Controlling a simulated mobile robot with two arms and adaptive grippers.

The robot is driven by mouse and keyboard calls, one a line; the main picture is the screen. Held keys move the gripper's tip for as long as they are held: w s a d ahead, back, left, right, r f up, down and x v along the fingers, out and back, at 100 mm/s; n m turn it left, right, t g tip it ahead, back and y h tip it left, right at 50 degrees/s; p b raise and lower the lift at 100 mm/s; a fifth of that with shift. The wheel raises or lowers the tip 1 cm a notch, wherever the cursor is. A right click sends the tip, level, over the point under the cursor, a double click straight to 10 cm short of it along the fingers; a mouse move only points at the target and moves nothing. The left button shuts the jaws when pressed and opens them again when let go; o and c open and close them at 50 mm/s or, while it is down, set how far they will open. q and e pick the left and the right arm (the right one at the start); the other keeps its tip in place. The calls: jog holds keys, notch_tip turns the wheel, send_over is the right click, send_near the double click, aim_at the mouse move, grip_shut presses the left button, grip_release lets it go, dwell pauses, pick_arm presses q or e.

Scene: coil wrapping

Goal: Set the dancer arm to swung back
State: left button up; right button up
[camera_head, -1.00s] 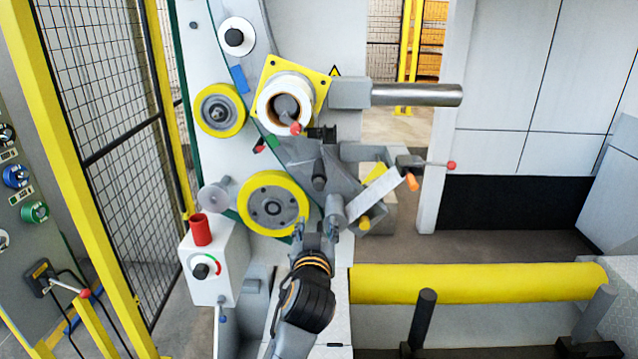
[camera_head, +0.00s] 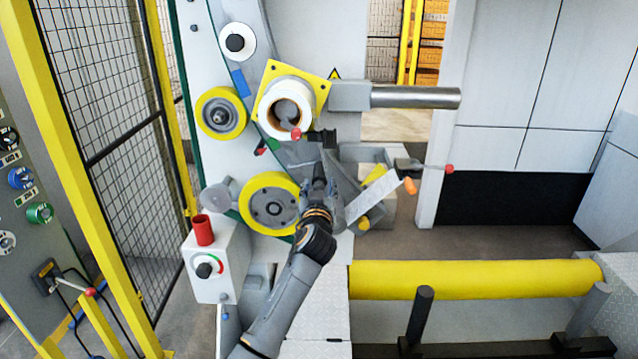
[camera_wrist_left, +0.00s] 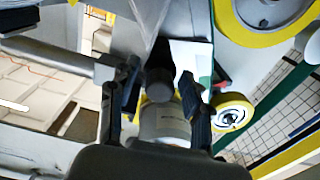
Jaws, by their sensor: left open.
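My left gripper (camera_head: 318,172) reaches up over the grey swing-arm plate (camera_head: 294,154) below the white film roll (camera_head: 288,108), and hides much of it. I take this plate for the dancer arm, but cannot be sure. In the left wrist view, a dark round-ended knob (camera_wrist_left: 159,82) stands between the two fingers of the left gripper (camera_wrist_left: 160,92). The fingers are apart, with gaps visible on both sides of the knob. The white roll (camera_wrist_left: 164,124) also shows there, behind the knob. My right gripper is not in view.
A yellow-rimmed roller (camera_head: 272,205) sits close left of my gripper. An angled pale arm (camera_head: 375,200) with an orange tip lies to its right. A steel shaft (camera_head: 415,97) sticks out above right. A control box (camera_head: 212,265) with a red cup stands lower left.

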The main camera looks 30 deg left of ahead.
pick_arm(q)
jog(key=shift+w+a, duration=0.2)
jog(key=shift+w, duration=0.1)
grip_shut()
